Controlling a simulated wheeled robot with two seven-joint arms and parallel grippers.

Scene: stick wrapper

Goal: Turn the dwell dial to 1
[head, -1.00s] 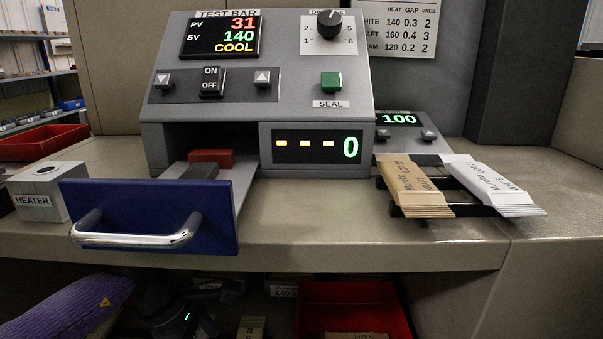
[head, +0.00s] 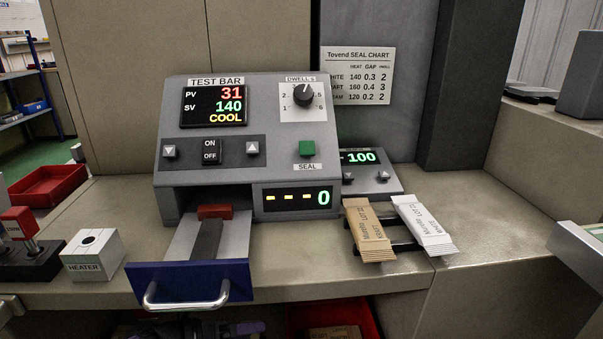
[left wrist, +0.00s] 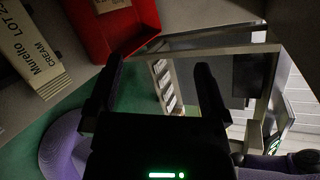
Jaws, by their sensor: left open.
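The dwell dial (head: 303,95) is a black round knob on a white scale plate (head: 318,114) at the upper right of the sealer's grey front. Its white mark points nearly straight up, slightly right. My right gripper is not seen.
An open blue-fronted drawer (head: 190,283) juts out below the panel. A green SEAL button (head: 307,148) and ON/OFF switch (head: 210,152) sit near the dial. Two stick packs (head: 368,232) lie on a dark rack at right. A heater box (head: 93,254) stands left. A red bin (left wrist: 112,30) is below.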

